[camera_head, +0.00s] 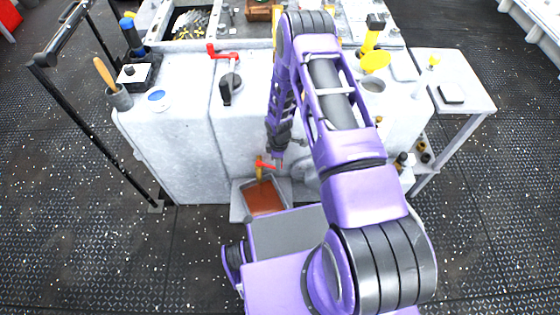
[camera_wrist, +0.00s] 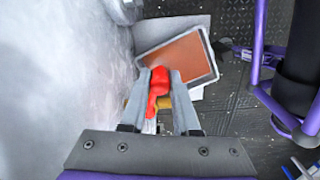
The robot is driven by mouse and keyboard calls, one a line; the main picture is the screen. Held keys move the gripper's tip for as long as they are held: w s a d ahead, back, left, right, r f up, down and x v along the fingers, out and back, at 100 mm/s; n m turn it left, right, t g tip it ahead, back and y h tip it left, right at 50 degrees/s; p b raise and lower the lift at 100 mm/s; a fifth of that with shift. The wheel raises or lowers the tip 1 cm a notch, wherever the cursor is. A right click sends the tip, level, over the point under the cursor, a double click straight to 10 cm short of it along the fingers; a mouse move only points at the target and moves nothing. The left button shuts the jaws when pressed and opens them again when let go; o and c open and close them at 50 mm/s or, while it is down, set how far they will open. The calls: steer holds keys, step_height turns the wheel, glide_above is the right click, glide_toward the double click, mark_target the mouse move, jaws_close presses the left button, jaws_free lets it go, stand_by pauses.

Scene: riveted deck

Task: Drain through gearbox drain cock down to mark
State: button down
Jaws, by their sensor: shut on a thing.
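The gearbox (camera_head: 175,130) is a large pale grey block in the head view. Its drain cock has a yellow body (camera_head: 259,172) and a red handle (camera_head: 266,166), low on the front face. My gripper (camera_head: 278,160) is at the cock. In the wrist view, my gripper (camera_wrist: 168,88) has the red handle (camera_wrist: 157,82) between its fingers and is shut on it. A tray (camera_head: 238,211) under the cock holds reddish-brown liquid (camera_head: 264,198); the tray also shows in the wrist view (camera_wrist: 216,77). I cannot make out a level mark or a running stream.
A black rail (camera_head: 90,120) stands at left, a white side table (camera_head: 460,85) at right. The deck at left is clear.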

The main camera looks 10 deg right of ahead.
steer(key=shift+s, duration=0.1)
steer(key=c, duration=0.6)
jaws_free()
steer(key=shift+c, duration=0.2)
step_height(320, 180, up, 18)
steer(key=p, duration=0.2)
steer(key=shift+f, duration=0.25)
steer(key=shift+a, duration=0.1)
